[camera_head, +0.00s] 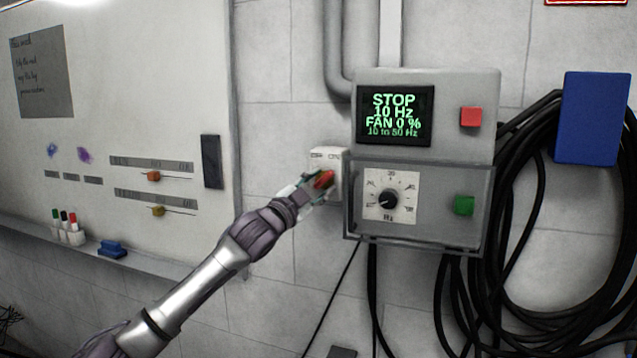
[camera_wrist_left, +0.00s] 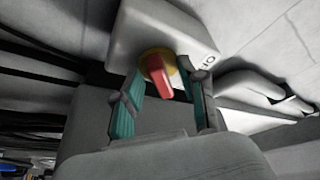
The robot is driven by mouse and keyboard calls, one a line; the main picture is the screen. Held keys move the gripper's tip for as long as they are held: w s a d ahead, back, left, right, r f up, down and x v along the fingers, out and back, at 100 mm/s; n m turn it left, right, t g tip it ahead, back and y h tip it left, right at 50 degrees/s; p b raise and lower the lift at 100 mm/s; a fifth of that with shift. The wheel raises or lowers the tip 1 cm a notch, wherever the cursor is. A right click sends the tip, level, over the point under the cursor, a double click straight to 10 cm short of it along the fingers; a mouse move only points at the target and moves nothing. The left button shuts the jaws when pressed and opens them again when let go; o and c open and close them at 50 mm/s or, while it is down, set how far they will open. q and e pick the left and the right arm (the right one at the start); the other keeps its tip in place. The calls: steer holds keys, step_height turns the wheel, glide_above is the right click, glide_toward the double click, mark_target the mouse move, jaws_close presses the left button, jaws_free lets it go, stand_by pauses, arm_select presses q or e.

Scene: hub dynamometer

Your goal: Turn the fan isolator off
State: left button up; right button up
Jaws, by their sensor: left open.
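The fan isolator is a small pale box (camera_head: 329,158) on the wall, left of the grey control panel. Its red handle (camera_head: 323,179) shows at my left gripper (camera_head: 314,187). In the left wrist view the isolator box (camera_wrist_left: 165,35) carries a red handle (camera_wrist_left: 160,78) on a yellow disc. My left gripper (camera_wrist_left: 165,105) is open there, with one teal-padded finger on each side of the handle. I cannot tell whether the fingers touch it. Lettering on the box is only partly readable. My right gripper is not in view.
The control panel (camera_head: 480,90) has a screen (camera_head: 394,115) reading STOP, 10 Hz, FAN 0 %, plus a red button (camera_head: 471,117), a green button (camera_head: 464,205) and a black dial (camera_head: 388,199). Black cables (camera_head: 530,240) hang at right. A whiteboard (camera_head: 120,100) fills the left.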

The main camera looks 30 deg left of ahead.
arm_select(q)
jaws_close()
